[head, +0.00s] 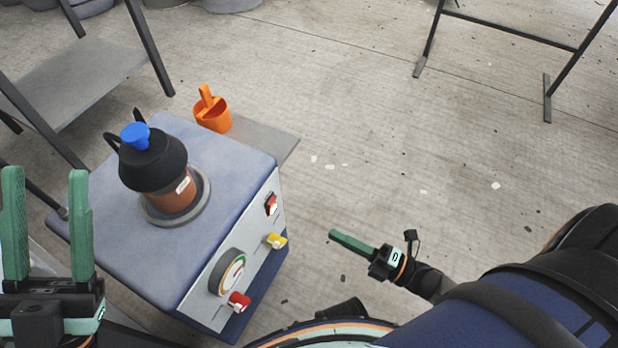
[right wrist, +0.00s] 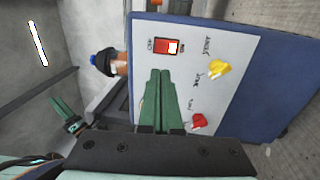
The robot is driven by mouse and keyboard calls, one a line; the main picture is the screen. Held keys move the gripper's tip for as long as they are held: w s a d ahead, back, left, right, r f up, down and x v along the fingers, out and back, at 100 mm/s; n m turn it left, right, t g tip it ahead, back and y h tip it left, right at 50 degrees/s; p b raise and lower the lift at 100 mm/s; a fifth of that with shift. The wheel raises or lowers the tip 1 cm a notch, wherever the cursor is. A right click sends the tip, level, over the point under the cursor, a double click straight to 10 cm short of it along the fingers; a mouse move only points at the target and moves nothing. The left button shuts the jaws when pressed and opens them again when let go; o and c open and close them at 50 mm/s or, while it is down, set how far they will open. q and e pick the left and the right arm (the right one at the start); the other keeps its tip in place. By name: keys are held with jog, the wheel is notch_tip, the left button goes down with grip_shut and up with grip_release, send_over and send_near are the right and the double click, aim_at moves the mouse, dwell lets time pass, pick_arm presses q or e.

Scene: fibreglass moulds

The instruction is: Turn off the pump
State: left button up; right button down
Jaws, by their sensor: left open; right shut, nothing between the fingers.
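The pump (head: 115,215) is a blue-grey box with a pale front panel. On the panel are a red rocker switch (head: 271,204), a yellow valve handle (head: 277,241), a round gauge (head: 232,272) and a red valve handle (head: 239,300). The right wrist view shows the switch (right wrist: 168,46) with a red part and a white part; its on/off state is unclear. My right gripper (head: 334,235) is shut and empty, right of the panel and apart from it in the head view. Its fingers (right wrist: 159,74) point toward the switch in the wrist view. My left gripper (head: 46,174) is open and empty, left of the pump.
A black-topped pot (head: 152,160) with a blue cap stands on the pump. An orange container (head: 211,112) stands behind the pump on a grey plate (head: 265,141). A metal-legged stand (head: 75,80) is at upper left. Open floor lies right of the pump.

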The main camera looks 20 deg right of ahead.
aim_at(274, 202)
jog(key=x, duration=1.3)
jog(key=shift+w+a+r, duration=0.1)
jog(key=shift+w, duration=0.15)
jog(key=shift+w+a+r, duration=0.15)
jog(key=shift+w+r, duration=0.05)
